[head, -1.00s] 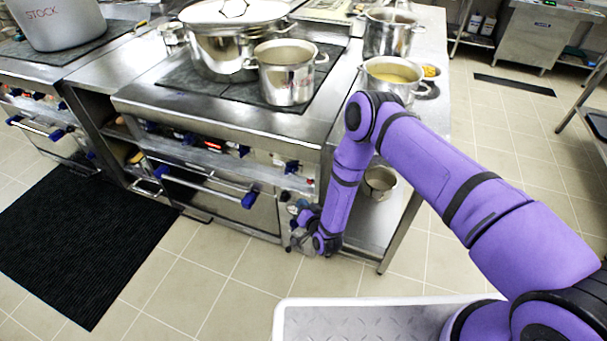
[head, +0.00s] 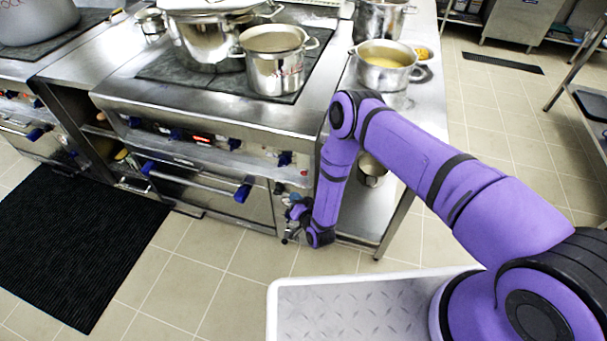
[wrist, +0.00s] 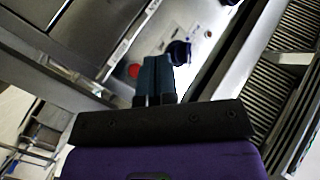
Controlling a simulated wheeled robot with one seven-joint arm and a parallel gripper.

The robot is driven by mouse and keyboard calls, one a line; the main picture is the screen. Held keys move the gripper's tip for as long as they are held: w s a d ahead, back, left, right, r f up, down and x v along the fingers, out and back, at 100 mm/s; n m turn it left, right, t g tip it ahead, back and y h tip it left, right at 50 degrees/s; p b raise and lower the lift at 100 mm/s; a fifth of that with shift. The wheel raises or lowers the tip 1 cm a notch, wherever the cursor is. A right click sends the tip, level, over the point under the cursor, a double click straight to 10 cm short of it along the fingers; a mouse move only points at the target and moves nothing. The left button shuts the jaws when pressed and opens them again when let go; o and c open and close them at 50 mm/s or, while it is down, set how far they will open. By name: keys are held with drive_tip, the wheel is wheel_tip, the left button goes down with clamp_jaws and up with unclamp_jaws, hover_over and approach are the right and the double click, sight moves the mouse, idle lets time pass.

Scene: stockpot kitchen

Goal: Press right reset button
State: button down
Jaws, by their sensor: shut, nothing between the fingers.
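A round red button (wrist: 134,71) shows in the wrist view on the stove's metal front panel, just left of my fingertips. A blue-black knob (wrist: 180,52) is on the same panel, right of the fingertips. My gripper (wrist: 155,62) is shut and empty, its dark blue fingers pointing toward the panel. I cannot tell whether the fingertips touch it. In the head view my gripper (head: 291,217) hangs low at the right end of the stove front (head: 180,140). The red button is too small to make out surely there.
A pot (head: 274,60) stands on the stove top, and a pot of yellow liquid (head: 386,66) stands on the counter at right. A blue-ended oven handle (head: 243,189) sticks out left of my gripper. A black mat (head: 80,240) lies on the floor. The tiled aisle (head: 200,270) is clear.

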sight(301, 174)
drive_tip(key=shift+w+d, duration=0.4)
drive_tip(key=shift+w, duration=0.7)
drive_tip(key=shift+w+d, duration=0.45)
drive_tip(key=shift+w, duration=0.65)
drive_tip(key=shift+w+d, duration=0.4)
drive_tip(key=shift+w, duration=0.7)
drive_tip(key=shift+w, duration=0.1)
drive_tip(key=shift+w+d, duration=0.1)
drive_tip(key=shift+w, duration=0.2)
drive_tip(key=shift+w+d, duration=0.1)
drive_tip(key=shift+w, duration=0.05)
drive_tip(key=shift+w+d+r, duration=0.2)
drive_tip(key=shift+w+d, duration=0.2)
drive_tip(key=shift+w, duration=0.35)
idle(0.6)
drive_tip(key=shift+s, duration=0.1)
drive_tip(key=shift+s+a+f, duration=0.1)
drive_tip(key=shift+s+f, duration=0.05)
drive_tip(key=shift+s, duration=0.7)
drive_tip(key=shift+s, duration=0.15)
